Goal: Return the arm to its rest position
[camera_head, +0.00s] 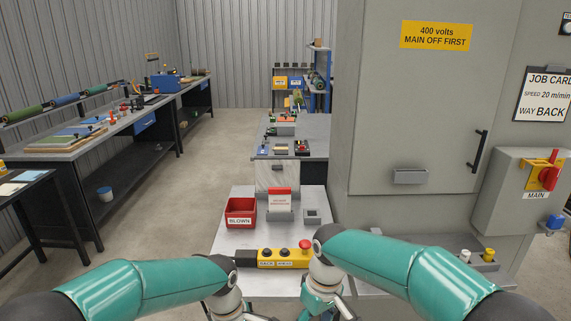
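My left arm (140,287) is teal and comes in from the left, ending at a grey wrist (228,303) by the bottom edge. My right arm (410,268) comes in from the right and bends down to my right gripper (322,304) at bottom centre. Both grippers are cut off or hidden by the bottom edge and the wrists, so I cannot see their fingertips or anything between them. Both wrists are at the near edge of a grey bench (235,271), close to a yellow push-button box (283,258) with a red mushroom button (305,244).
A red bin (240,212) marked BLOWN, a holder with a red-topped card (280,200) and a small grey block (311,215) stand on the bench. A tall grey cabinet (415,130) and a MAIN switch box (520,190) fill the right. Open floor (170,220) lies left.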

